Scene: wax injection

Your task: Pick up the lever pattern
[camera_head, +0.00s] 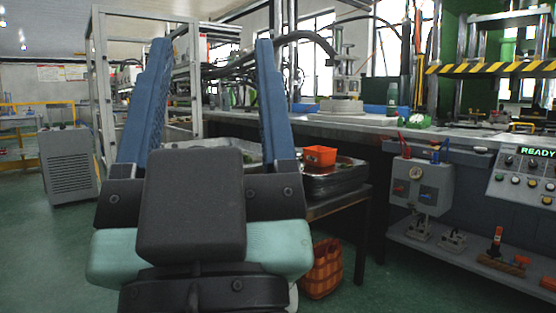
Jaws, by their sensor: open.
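My gripper (212,45) fills the left middle of the head view, its two blue fingers spread wide apart and pointing up and away. Nothing is visible between the fingers except the background. I cannot pick out the lever pattern with certainty. Some small green items lie on the long bench (345,122), but their shape is too small to tell. Metal trays stand on a lower table behind my gripper; one tray (337,182) shows to the right of the right finger, and my gripper partly hides the other.
An orange bin (320,156) sits on the right tray. A woven orange basket (322,270) stands beneath the table. A control panel (525,175) reading READY and a gauge box (420,186) are at right. A grey cabinet (69,165) stands left. Green floor is open at lower left.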

